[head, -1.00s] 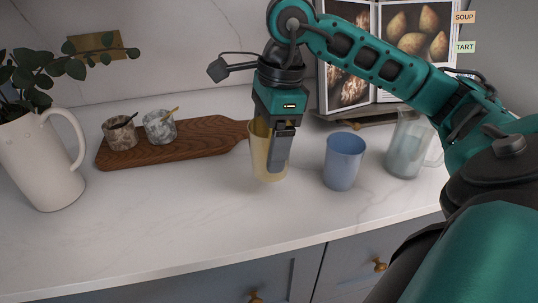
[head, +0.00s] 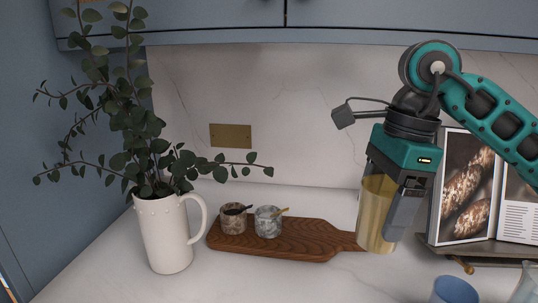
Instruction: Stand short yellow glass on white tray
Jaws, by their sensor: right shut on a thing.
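The yellow glass (head: 373,214) is upright and see-through, at the right of the head view. My right gripper (head: 388,220) points down and is shut on it, with a finger showing along its right side. The glass overlaps the handle end of the wooden board in the picture; I cannot tell whether its base touches the counter. No white tray shows in this view. My left gripper is not in view.
A wooden board (head: 300,240) holds two small stone pots (head: 268,222). A white jug (head: 165,235) with leafy stems stands left. A blue glass (head: 455,290) is at the lower right, and a cookbook (head: 462,190) stands behind. The front middle counter is clear.

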